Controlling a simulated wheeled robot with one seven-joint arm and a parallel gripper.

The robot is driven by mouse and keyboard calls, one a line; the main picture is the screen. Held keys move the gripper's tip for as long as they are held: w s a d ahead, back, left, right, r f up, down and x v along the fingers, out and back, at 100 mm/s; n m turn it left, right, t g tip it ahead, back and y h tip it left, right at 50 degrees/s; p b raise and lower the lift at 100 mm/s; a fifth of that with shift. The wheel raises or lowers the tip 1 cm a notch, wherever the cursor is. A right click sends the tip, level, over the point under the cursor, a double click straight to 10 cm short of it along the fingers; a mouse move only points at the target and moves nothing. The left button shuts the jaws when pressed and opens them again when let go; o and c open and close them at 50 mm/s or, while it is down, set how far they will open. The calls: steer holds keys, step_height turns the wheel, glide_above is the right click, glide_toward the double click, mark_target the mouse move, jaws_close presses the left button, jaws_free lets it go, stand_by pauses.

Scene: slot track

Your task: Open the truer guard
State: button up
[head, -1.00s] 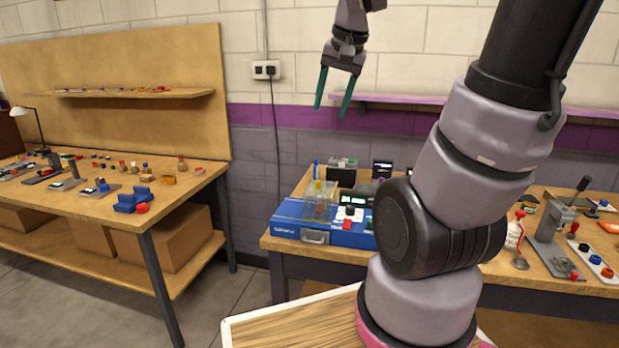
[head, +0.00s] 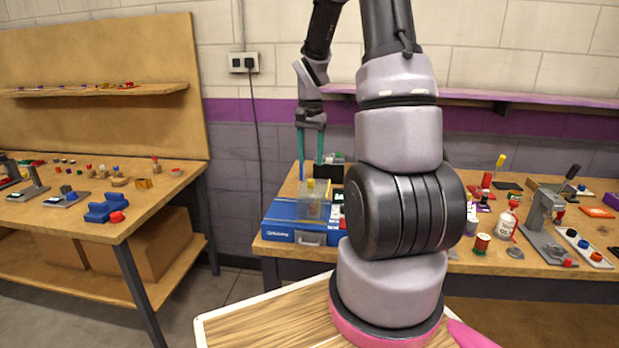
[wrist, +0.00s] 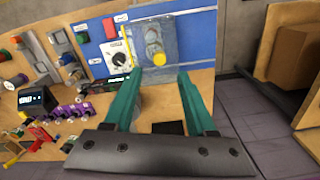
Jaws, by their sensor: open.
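The truer is a blue machine (head: 280,229) on the workbench. Its guard, a clear see-through box (head: 313,207), stands on it. My arm hides the machine's right side in the head view.
A dial (wrist: 119,56) and a red block (wrist: 109,28) sit beside the guard. A small display box (wrist: 37,101) and several spools lie to the left in the wrist view. A wall shelf (head: 480,95) runs behind my arm. A glue bottle (head: 504,222) stands right of my arm.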

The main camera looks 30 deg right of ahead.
mark_target(311, 180)
step_height(311, 180, down, 7)
steer(key=shift+f, duration=0.1)
stand_by(0.3)
jaws_close()
stand_by(1.3)
